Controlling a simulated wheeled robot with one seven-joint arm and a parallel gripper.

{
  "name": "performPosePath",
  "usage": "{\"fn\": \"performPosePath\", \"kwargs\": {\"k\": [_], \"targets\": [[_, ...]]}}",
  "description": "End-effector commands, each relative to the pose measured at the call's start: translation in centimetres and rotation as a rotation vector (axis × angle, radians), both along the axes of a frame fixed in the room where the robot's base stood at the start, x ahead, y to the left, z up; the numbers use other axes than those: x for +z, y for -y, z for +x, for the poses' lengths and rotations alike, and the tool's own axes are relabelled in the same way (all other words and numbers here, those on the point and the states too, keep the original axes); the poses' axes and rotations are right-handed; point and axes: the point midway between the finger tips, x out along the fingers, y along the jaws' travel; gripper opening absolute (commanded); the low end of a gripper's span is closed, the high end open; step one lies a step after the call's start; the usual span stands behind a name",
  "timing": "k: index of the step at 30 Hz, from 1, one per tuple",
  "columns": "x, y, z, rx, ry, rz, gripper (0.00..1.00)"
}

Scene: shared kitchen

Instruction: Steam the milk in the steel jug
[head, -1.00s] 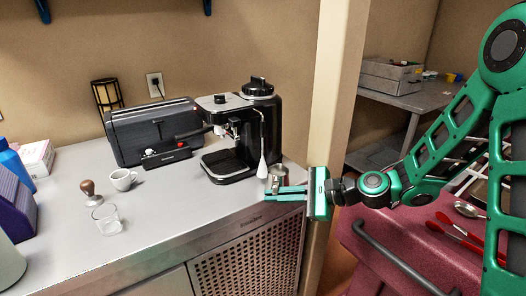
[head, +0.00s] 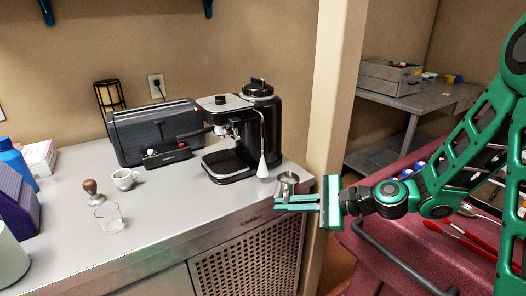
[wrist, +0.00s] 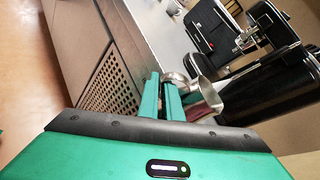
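The small steel jug (head: 287,184) is upright at the right end of the counter, by its front edge. My gripper (head: 282,202) reaches in from the right with its fingers at the jug. In the wrist view the jug (wrist: 207,92) is just right of the fingertips (wrist: 163,78), and its handle is at them. The gripper looks shut on the handle. I cannot tell whether the jug's base touches the counter. The milk inside cannot be made out. The espresso machine (head: 262,105) stands behind, its steam wand (head: 262,165) hanging left of and behind the jug.
A toaster-like dark appliance (head: 140,133) stands left of the machine. A white cup (head: 123,179), a tamper (head: 92,190) and a glass (head: 110,220) are on the left counter. A wall post (head: 335,100) rises close right of the jug. A red cart (head: 400,240) is at right.

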Motion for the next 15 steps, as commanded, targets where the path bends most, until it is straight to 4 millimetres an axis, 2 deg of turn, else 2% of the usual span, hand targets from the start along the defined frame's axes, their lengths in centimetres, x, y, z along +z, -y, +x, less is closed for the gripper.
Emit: {"fn": "performPosePath", "kwargs": {"k": [15], "targets": [[0.0,0.7,-1.3,0.011,0.000,0.000,0.00]]}}
